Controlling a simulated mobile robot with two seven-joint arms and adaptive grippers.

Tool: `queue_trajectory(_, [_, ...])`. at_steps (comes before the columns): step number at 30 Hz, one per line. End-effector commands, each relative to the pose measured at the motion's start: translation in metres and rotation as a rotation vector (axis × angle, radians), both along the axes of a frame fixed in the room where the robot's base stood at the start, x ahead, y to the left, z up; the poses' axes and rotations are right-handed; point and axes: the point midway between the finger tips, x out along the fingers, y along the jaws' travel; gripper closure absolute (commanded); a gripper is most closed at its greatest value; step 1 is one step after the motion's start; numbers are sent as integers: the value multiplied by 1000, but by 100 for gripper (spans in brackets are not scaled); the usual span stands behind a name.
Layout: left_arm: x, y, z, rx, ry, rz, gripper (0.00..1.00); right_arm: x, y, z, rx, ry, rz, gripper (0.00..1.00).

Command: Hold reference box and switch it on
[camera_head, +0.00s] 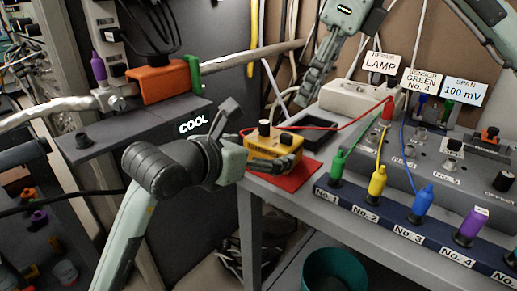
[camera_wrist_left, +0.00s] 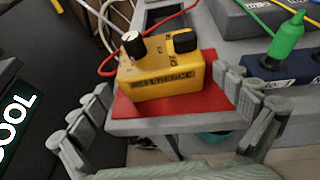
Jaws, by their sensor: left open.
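The yellow reference box (camera_head: 275,142) sits on a red mat (camera_head: 299,176) at the near left corner of the grey table. In the left wrist view the box (camera_wrist_left: 163,77) shows a round black knob (camera_wrist_left: 133,45) and a black switch (camera_wrist_left: 185,41) on top. My left gripper (camera_head: 252,136) is open, its fingers spread to either side of the box. The right-hand finger in that view is nearer the box; the left-hand one is clearly apart. My right gripper (camera_head: 312,88) hangs above the table's back, away from the box; its finger opening is unclear.
A red cable runs from the box to the grey panel (camera_head: 400,140). A dark blue block (camera_head: 390,219) with coloured plugs lies along the table's front edge. A white lamp box (camera_head: 355,98) stands behind. A teal bin (camera_head: 335,271) is below the table.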

Motion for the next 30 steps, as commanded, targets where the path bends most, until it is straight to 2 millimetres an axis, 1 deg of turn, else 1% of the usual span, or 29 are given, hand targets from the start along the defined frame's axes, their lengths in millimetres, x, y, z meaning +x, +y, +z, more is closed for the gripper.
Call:
queue_trajectory(9, [37, -23, -19, 0, 3, -1, 0, 0, 0, 0, 0, 0, 0, 66])
queue_trajectory(13, [49, -30, -25, 1, 1, -1, 0, 0, 0, 0, 0, 0, 0, 66])
queue_trajectory(18, [56, -35, -28, 1, 2, -2, 0, 0, 0, 0, 0, 0, 0, 66])
queue_trajectory(26, [57, -35, -29, 1, 0, -3, 0, 0, 0, 0, 0, 0, 0, 66])
queue_trajectory(30, [57, -35, -29, 1, 0, -3, 17, 0, 0, 0, 0, 0, 0, 66])
